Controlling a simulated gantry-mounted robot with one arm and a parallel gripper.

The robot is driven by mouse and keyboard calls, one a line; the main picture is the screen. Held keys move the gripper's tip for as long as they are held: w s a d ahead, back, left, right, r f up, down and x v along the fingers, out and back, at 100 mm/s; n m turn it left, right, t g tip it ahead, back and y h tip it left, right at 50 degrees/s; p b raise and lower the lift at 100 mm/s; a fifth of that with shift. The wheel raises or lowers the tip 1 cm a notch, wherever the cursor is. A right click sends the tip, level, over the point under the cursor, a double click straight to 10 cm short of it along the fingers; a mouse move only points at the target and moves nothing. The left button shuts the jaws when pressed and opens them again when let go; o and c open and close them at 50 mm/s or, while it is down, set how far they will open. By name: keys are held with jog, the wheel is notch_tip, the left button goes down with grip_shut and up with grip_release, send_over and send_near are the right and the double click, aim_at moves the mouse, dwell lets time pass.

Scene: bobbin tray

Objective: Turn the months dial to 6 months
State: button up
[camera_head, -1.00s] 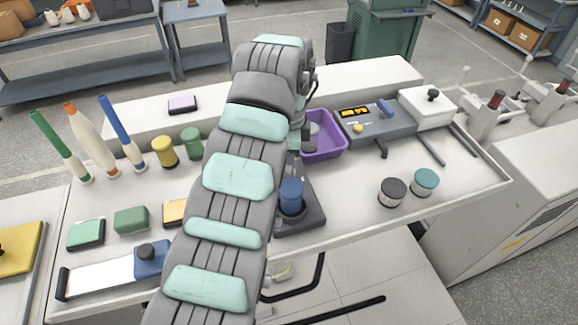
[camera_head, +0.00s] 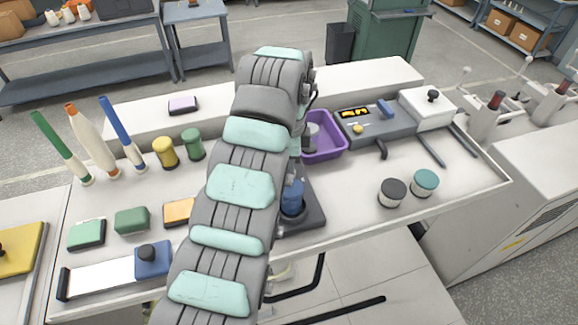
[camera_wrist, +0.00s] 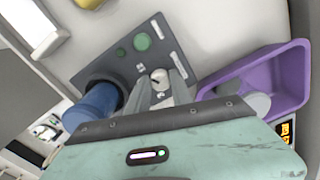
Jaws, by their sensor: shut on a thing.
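In the wrist view, a small pale round dial (camera_wrist: 159,76) with a dark mark sits on a dark grey panel (camera_wrist: 112,68). My gripper (camera_wrist: 162,88) has its two grey fingers closed in on the dial from either side. Its exact setting is too small to read. A green button (camera_wrist: 142,41) and a smaller dark green one are on the same panel. A blue cylinder (camera_wrist: 94,108) stands on a black round base beside the dial. In the head view the dark device (camera_head: 314,217) shows with the blue cylinder (camera_head: 292,197); my arm hides the dial and fingers there.
A purple bin (camera_head: 342,147) stands close beside the device, with a grey round thing inside. A grey unit with yellow displays (camera_head: 378,128) is at the right. Two jars (camera_head: 393,193) stand on clear table at the right. Tall cones and several blocks are at the left.

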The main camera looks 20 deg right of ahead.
grip_shut()
jog(key=shift+n, duration=0.3)
jog(key=n+b, duration=0.1)
jog(key=n, duration=0.1)
jog(key=shift+f+n, duration=0.1)
jog(key=shift+n, duration=0.2)
jog(key=n+b, duration=0.1)
jog(key=n, duration=0.3)
jog(key=shift+n, duration=0.3)
jog(key=n+b, duration=0.1)
jog(key=n, duration=0.3)
jog(key=shift+s+n+b, duration=0.1)
jog(key=shift+n+b, duration=0.45)
jog(key=shift+n, duration=1.45)
